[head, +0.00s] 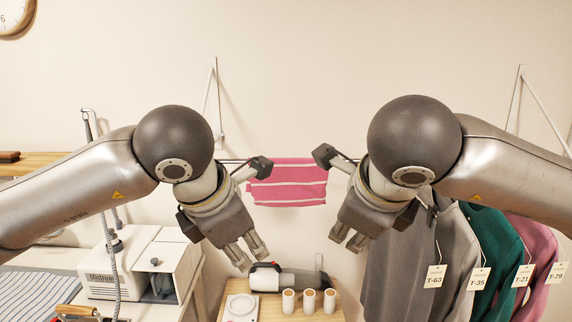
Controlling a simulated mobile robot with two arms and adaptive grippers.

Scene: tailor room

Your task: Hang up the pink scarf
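The pink scarf (290,184) with pale stripes hangs draped over the horizontal rail (232,161) against the back wall, in the middle of the head view. It hangs clear of both grippers' fingers in the picture. My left gripper (248,257) is to the scarf's lower left, pointing down, with its fingers apart and nothing between them. My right gripper (348,241) is to the scarf's lower right, also pointing down, fingers apart and empty. My arms hide parts of the rail on both sides.
Garments with number tags, including a grey one (395,275) and a green one (492,250), hang at the right. A small table holds white spools (309,301) and a dark-and-white device (285,279). A white machine (140,265) stands at the left.

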